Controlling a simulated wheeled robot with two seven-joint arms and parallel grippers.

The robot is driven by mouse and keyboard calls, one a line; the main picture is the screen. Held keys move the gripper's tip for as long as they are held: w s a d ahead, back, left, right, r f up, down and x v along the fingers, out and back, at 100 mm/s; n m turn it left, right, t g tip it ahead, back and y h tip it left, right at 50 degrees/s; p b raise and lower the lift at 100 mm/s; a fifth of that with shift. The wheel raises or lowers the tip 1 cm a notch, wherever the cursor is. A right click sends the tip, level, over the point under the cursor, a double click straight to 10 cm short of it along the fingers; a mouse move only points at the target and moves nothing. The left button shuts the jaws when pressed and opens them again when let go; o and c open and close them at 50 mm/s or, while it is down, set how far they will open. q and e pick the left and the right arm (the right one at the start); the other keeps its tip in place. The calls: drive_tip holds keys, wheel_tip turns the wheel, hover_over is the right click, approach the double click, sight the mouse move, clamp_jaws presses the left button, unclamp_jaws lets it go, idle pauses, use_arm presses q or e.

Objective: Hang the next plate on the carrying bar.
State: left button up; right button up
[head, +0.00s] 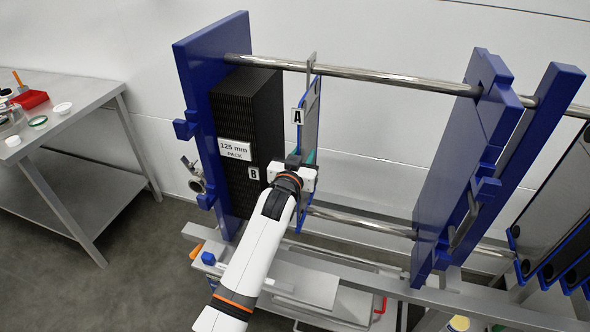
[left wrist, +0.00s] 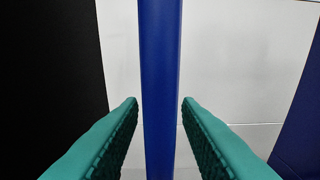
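A grey plate with a blue rim (head: 313,103) stands upright beside the black plate pack, its grey hook at the carrying bar (head: 385,77). A white tag "A" sits at its near edge. My left gripper (head: 303,158) is at the plate's near edge, below the tag. In the left wrist view the blue plate edge (left wrist: 160,60) runs vertically between the two teal fingers of my left gripper (left wrist: 160,108). The fingers are open, with a gap on each side of the edge. My right gripper is out of view.
The black pack (head: 245,110), labelled "125 mm PACK" and "B", stands against the left blue head plate (head: 193,85). A blue press plate (head: 462,150) stands right, with clear space between. More plates (head: 560,205) are at far right. A steel table (head: 85,95) is left.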

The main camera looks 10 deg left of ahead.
use_arm(q)
drive_tip(key=s+b, duration=0.2)
drive_tip(key=s, duration=0.9)
drive_tip(key=s+a+f+g, duration=0.4)
drive_tip(key=s+f+g, duration=0.2)
drive_tip(key=s+f, duration=0.55)
drive_tip(key=s+a+f+m+g+y, duration=0.15)
drive_tip(key=s+g, duration=0.25)
drive_tip(key=s, duration=0.6)
drive_tip(key=s+a+f+g+h, duration=0.1)
drive_tip(key=s+f+g, duration=0.2)
drive_tip(key=s, duration=0.8)
wheel_tip(320, 180, down, 28)
drive_tip(key=s+g, duration=0.2)
drive_tip(key=s+a+f+g, duration=0.1)
drive_tip(key=s+a+f, duration=0.2)
drive_tip(key=s+f, duration=1.1)
drive_tip(key=shift+s+f+y, duration=0.2)
drive_tip(key=shift+s+y, duration=0.15)
drive_tip(key=shift+s, duration=0.45)
